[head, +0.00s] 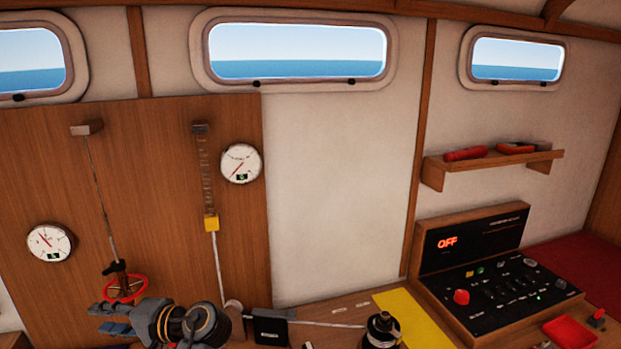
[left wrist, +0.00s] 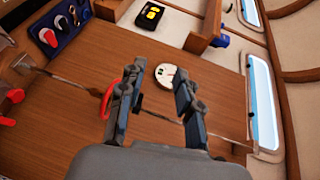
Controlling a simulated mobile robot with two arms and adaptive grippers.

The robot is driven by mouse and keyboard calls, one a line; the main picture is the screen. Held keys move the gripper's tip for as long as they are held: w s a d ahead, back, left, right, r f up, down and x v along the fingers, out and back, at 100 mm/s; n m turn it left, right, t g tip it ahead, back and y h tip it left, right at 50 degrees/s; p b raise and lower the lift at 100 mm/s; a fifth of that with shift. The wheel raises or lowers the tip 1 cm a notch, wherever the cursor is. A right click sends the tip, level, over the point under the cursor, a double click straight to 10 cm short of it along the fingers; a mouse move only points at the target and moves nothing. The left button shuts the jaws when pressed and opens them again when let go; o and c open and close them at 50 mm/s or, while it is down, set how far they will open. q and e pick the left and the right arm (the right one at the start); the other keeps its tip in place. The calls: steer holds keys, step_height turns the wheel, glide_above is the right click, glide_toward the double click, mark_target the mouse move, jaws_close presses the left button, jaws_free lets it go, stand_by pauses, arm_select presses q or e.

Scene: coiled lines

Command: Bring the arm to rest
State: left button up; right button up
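My left gripper (head: 98,318) is at the bottom left of the head view, its fingers pointing left, just below a red handwheel (head: 126,288). In the left wrist view my left gripper (left wrist: 160,70) has its two fingers spread apart with nothing held between them. Behind the left finger there, part of the red handwheel (left wrist: 107,101) shows; whether it touches the finger I cannot tell. A white round gauge (left wrist: 166,73) shows beyond the gap. My right gripper is in neither view.
A wooden panel carries a line with a yellow block (head: 211,223) and two gauges, one at left (head: 49,242) and one higher (head: 240,163). A black winch (head: 381,331) stands at bottom centre. A control console (head: 497,285) reading OFF and a shelf (head: 492,163) are at right.

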arm_select(q)
steer(key=s+d+f+m+t+h, duration=0.1)
steer(key=s+d+f+h, duration=0.25)
steer(key=s+f, duration=0.5)
steer(key=s+d+f+t+h, duration=0.15)
steer(key=s+f+h, duration=0.35)
steer(key=f, duration=0.6)
steer(key=s+d+f+g+h, duration=0.25)
steer(key=s+d+h, duration=0.55)
steer(key=s+d, duration=0.6)
steer(key=s+a+f+b, duration=0.15)
steer(key=f+b, duration=0.25)
steer(key=f, duration=1.3)
steer(key=s+f+b, duration=0.2)
steer(key=f+b, duration=0.2)
steer(key=f, duration=1.4)
steer(key=s+a+f+b, duration=0.1)
steer(key=s+f+b, duration=0.2)
steer(key=s+f, duration=0.5)
steer(key=s+a+f+g+b, duration=0.1)
steer(key=s+f+b, duration=0.2)
steer(key=s+f, duration=0.5)
step_height(320, 180, down, 6)
steer(key=shift+a+r+g+y, duration=0.25)
steer(key=shift+a+g+y, duration=0.05)
steer(key=shift+y, duration=0.05)
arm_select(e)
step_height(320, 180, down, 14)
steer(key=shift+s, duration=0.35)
